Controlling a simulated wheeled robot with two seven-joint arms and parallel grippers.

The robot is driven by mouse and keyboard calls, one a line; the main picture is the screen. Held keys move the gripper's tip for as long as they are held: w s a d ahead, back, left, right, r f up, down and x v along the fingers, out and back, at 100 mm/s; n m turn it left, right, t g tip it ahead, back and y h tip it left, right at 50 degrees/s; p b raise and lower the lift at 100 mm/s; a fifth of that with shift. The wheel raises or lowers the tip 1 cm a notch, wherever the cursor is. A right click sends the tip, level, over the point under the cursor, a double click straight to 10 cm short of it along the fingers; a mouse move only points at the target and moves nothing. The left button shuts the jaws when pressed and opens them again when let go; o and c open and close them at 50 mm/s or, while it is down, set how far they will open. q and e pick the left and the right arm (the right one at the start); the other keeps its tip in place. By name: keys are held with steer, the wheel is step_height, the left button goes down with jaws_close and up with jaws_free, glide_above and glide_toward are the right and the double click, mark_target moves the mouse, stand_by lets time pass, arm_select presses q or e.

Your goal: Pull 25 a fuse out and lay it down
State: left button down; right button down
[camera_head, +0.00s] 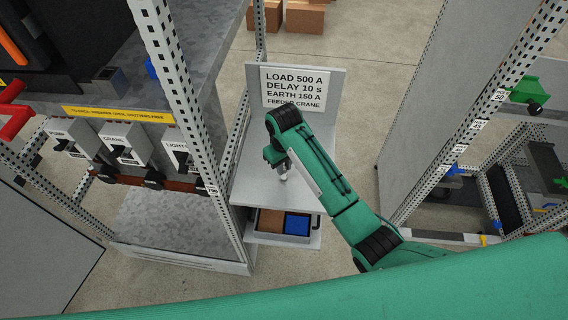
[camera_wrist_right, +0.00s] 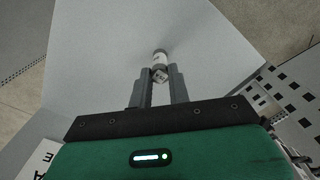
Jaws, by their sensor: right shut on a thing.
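My right gripper (camera_head: 282,168) is over the grey shelf (camera_head: 262,187) beside the cabinet, pointing down. It is shut on a small pale fuse (camera_head: 283,178), which sits at or just above the shelf surface; I cannot tell whether it touches. In the right wrist view the fuse (camera_wrist_right: 160,57) shows as a whitish cylinder with a grey end at the tips of the two grey fingers (camera_wrist_right: 160,80). A small printed face shows between the fingers. The fuse's rating is not readable. My left gripper is not in view.
A sign (camera_head: 294,88) stands at the back of the shelf. Below is a tray (camera_head: 272,238) with brown and blue compartments. Switch units marked CRANE (camera_head: 125,145) and LIGHTS (camera_head: 182,150) sit left, behind a perforated post (camera_head: 172,70). Another rack (camera_head: 500,95) stands right.

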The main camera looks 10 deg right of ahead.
steer(key=shift+f, duration=0.3)
steer(key=c, duration=1.2)
jaws_free()
steer(key=shift+c, duration=0.2)
